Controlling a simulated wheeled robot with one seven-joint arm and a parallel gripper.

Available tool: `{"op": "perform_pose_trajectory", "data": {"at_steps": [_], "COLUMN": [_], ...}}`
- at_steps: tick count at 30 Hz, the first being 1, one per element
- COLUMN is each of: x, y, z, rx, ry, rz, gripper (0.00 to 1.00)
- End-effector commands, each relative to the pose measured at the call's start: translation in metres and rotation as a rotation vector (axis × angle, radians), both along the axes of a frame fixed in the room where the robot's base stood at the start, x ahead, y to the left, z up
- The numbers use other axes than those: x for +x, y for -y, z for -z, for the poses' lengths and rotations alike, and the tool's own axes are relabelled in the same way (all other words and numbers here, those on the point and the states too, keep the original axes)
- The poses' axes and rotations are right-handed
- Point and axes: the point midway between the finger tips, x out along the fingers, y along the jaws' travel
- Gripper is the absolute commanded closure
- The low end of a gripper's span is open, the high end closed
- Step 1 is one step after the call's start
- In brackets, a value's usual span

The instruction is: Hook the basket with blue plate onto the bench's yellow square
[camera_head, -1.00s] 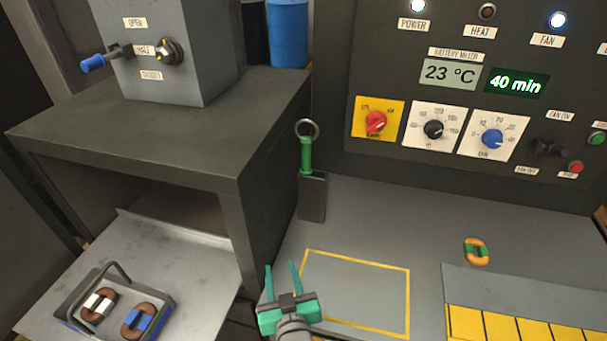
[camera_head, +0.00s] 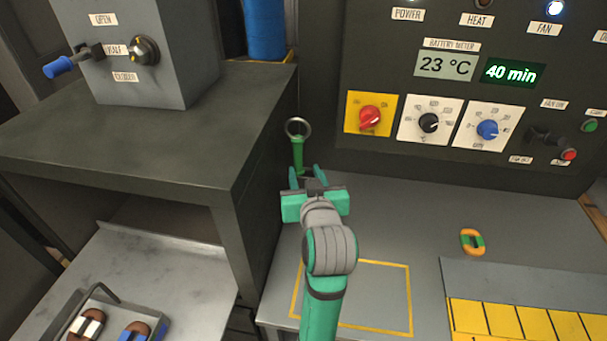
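The basket (camera_head: 164,329) is at the lower left on a grey metal shelf, with its wire handle raised. It holds two brown rings, one with white and one with blue; the frame cuts off its lower part, and the blue plate is not clearly seen. The yellow square (camera_head: 409,295) is an outline on the bench, partly hidden by my arm. A green-handled tool with a metal ring on top (camera_head: 297,143) stands upright in a dark holder, now mostly hidden behind my gripper (camera_head: 307,175). My gripper is open, fingers pointing towards the holder, just below the ring; contact cannot be told.
A dark cabinet (camera_head: 150,130) stands left of the bench, carrying a grey box with a blue lever. A control panel (camera_head: 460,120) with dials rises behind. An orange and green ring (camera_head: 472,242) lies on the bench near a yellow-sectioned rack (camera_head: 530,325).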

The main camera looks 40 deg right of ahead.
Motion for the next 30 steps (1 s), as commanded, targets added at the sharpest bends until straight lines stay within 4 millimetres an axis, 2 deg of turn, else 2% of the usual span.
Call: {"op": "perform_pose_trajectory", "data": {"at_steps": [21,30], "x": [0.069,0.081], "y": [0.040,0.047], "z": [0.021,0.025], "rx": [0.001,0.001], "ry": [0.001,-0.001], "rz": [-0.001,0.000], "gripper": [0.63,0.63]}}
